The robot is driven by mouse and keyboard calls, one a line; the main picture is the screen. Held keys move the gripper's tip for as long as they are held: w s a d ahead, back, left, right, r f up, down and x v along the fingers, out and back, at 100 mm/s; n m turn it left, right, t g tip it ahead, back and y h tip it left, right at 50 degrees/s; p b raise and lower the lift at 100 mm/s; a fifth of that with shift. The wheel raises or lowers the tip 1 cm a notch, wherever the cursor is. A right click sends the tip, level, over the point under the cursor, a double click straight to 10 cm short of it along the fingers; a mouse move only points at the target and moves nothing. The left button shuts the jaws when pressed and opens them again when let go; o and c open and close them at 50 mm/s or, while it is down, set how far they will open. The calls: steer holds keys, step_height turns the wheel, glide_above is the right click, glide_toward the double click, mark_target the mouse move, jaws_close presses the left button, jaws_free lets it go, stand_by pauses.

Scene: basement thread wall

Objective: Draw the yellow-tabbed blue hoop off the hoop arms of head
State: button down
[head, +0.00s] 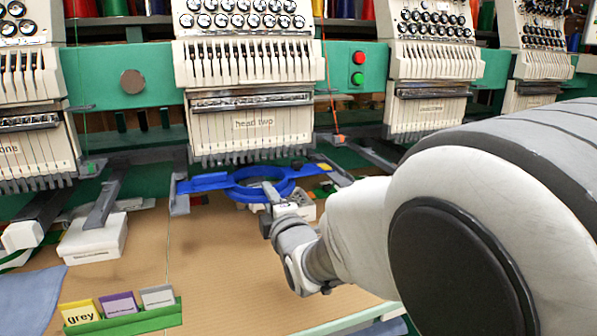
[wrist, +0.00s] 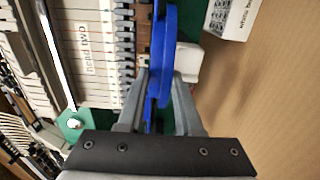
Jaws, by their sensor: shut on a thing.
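The blue hoop (head: 238,190) lies under the needles of the head labelled "head two" (head: 258,124). Its flat blue brackets reach out left and right, and a small yellow tab (head: 323,167) shows near the right end. The left bracket meets the left hoop arm (head: 180,163); the right end lies close by the right hoop arm (head: 336,174). Whether both ends are seated I cannot tell. My gripper (head: 271,205) is at the hoop's near rim. In the wrist view the blue hoop (wrist: 163,50) runs edge-on between the fingers of my gripper (wrist: 158,88), which are shut on it.
Neighbouring heads stand left and right, with grey arms (head: 104,197) jutting out at left. A white box (head: 92,238) sits below them. Grey, purple and yellow cards stand in a green holder (head: 125,319). A white printed box (wrist: 232,16) is near the hoop. The brown tabletop in front is mostly clear.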

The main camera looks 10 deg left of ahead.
steer(key=v, duration=0.8)
stand_by(0.9)
steer(key=c, duration=0.5)
jaws_free()
steer(key=shift+s, duration=0.1)
